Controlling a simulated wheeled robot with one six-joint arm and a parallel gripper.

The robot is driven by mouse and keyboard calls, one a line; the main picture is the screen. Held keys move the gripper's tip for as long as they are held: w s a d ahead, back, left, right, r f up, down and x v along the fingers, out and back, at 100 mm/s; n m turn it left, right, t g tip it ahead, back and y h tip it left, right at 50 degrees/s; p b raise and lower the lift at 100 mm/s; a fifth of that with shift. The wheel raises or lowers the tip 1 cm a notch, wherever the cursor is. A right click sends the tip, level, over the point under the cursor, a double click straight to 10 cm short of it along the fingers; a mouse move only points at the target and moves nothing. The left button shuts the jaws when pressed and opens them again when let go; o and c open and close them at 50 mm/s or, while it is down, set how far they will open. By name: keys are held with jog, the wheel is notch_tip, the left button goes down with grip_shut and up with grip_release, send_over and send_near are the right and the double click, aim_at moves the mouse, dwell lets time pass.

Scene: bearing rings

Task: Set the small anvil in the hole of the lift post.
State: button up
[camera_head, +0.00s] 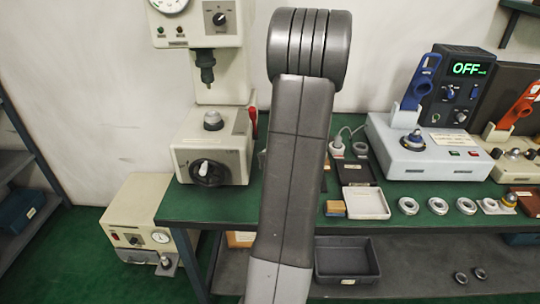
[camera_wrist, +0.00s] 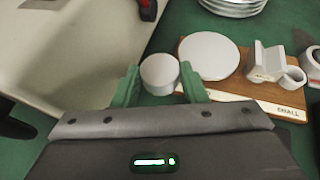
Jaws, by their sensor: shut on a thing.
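My gripper (camera_wrist: 160,88) shows in the wrist view with its two green fingers shut on a pale grey cylinder, which looks like the small anvil (camera_wrist: 160,72). The cylinder is upright between the fingertips, beside a wooden board (camera_wrist: 238,86) with a label reading SMALL. I cannot tell whether its underside touches anything. In the head view my arm hides the gripper and the anvil. A press machine (camera_head: 212,150) stands at the left of the bench, with a rounded metal piece (camera_head: 213,120) below its spindle, perhaps the lift post. No hole is visible in it.
A wide pale disc (camera_wrist: 208,56) and a V-shaped block (camera_wrist: 266,62) are on the board. The press's pale housing (camera_wrist: 75,50) fills the left of the wrist view. A red lever (camera_head: 254,122) is on its right side. Several rings and a white tray (camera_head: 366,203) lie right.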

notch_tip(320, 180, up, 12)
jog(key=p, duration=1.1)
jog(key=s+a+r+n+g+y, duration=0.3)
jog(key=s+a+n+y, duration=0.1)
jog(key=s, duration=0.6)
jog(key=s+a+r+n+g+y, duration=0.4)
jog(key=s+a+n, duration=0.2)
jog(key=s+a, duration=0.2)
jog(key=shift+s+a+b, duration=0.3)
jog(key=shift+s+b, duration=0.05)
jog(key=shift+s, duration=0.8)
jog(key=shift+r, duration=0.1)
